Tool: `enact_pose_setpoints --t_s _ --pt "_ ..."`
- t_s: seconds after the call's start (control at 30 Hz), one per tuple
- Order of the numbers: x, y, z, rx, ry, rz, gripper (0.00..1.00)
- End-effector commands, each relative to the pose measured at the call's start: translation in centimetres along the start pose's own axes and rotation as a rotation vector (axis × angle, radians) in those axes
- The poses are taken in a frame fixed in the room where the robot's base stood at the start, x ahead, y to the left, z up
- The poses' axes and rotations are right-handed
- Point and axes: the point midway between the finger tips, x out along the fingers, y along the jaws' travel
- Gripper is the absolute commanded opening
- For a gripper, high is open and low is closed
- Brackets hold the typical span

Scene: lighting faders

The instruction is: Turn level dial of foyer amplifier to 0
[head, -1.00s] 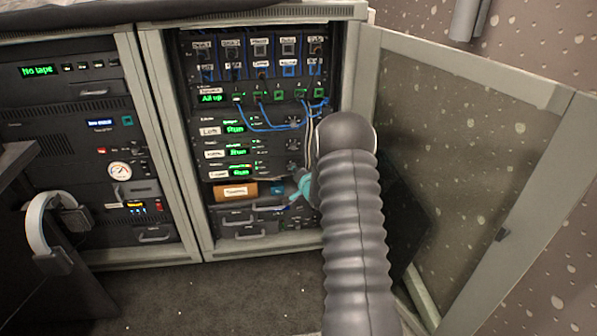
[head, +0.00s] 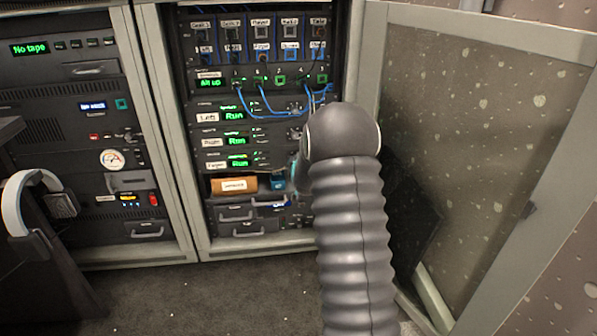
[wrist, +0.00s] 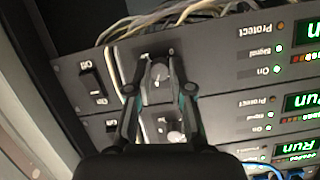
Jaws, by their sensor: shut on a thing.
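The foyer amplifier (head: 214,165) is the lowest of three stacked amplifiers in the head view, with a green "Run" display. The wrist view is upside down, so the foyer amplifier (wrist: 215,60) is the topmost unit there. Its level dial (wrist: 160,73) is a round dark knob with a pale face. My gripper (wrist: 160,84) is shut on this dial, one finger on each side. The dial's pointer and scale are too small to read. In the head view my arm hides the dial and most of my gripper.
Another amplifier's dial (wrist: 175,132) sits close beside my fingers. A black on/off switch (wrist: 93,82) is on the same panel. Blue patch cables (head: 268,115) hang above the amplifiers.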

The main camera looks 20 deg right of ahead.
Motion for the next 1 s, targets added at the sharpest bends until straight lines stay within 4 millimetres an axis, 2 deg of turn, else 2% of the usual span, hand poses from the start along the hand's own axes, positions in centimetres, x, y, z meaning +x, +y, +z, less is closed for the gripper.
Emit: enact_pose_setpoints --t_s 0.03,1.0 --pt "0.17 -0.18 1.08 -0.041 -0.010 0.010 0.00" --pt "0.15 -0.14 0.71 -0.913 0.043 0.298 0.00"
